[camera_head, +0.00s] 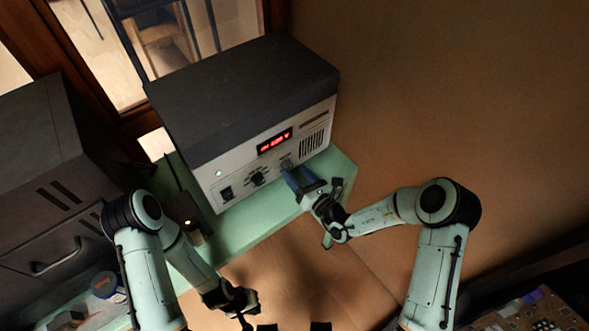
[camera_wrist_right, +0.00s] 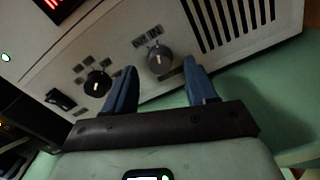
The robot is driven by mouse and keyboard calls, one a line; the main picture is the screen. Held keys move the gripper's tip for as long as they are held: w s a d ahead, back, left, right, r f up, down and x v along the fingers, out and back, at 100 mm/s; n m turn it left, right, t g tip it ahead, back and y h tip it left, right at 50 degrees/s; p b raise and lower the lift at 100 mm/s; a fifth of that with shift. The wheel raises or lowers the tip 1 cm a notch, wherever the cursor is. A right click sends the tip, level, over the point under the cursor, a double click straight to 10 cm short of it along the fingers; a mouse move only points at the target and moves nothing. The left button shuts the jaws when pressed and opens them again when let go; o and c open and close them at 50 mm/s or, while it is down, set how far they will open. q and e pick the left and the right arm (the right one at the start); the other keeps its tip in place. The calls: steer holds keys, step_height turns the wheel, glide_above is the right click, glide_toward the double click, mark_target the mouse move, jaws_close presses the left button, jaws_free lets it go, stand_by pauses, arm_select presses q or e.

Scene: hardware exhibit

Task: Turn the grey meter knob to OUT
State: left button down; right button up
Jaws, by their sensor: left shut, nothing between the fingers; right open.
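The grey meter knob (camera_wrist_right: 159,59) is on the light front panel of the meter box, right of a black knob (camera_wrist_right: 97,83). In the right wrist view it appears between the blue fingertips of my open right gripper (camera_wrist_right: 161,70), with a gap on each side. I cannot tell whether the tips reach around it in depth. In the head view the right gripper (camera_head: 290,172) is at the panel and partly covers the grey knob (camera_head: 286,163). My left gripper (camera_head: 248,311) is shut and empty, low over the wooden surface, away from the box.
The meter box (camera_head: 250,90) has a lit red display (camera_head: 275,142), a black switch (camera_head: 227,194) and vent slots (camera_head: 312,142). It stands on a green surface (camera_head: 240,232). A dark cabinet (camera_head: 40,180) is at left. The wooden surface (camera_head: 310,270) in front is mostly clear.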

arm_select(q)
steer(key=shift+w+r, duration=0.2)
steer(key=shift+r, duration=0.1)
arm_select(e)
steer(key=shift+x, duration=0.85)
jaws_close()
steer(key=shift+f+n+b, duration=0.1)
steer(key=shift+n+b, duration=0.25)
steer(key=shift+n, duration=0.05)
steer(key=n+b, duration=0.3)
steer(key=shift+s+n, duration=0.1)
steer(key=shift+n, duration=0.2)
arm_select(q)
steer(key=s+f+b, duration=0.3)
steer(key=s+f, duration=0.1)
steer(key=f, duration=0.4)
steer(key=shift+s+f+g, duration=0.25)
steer(key=shift+s+g, duration=0.05)
steer(key=shift+s, duration=0.1)
arm_select(e)
steer(key=shift+n, duration=1.8)
jaws_free()
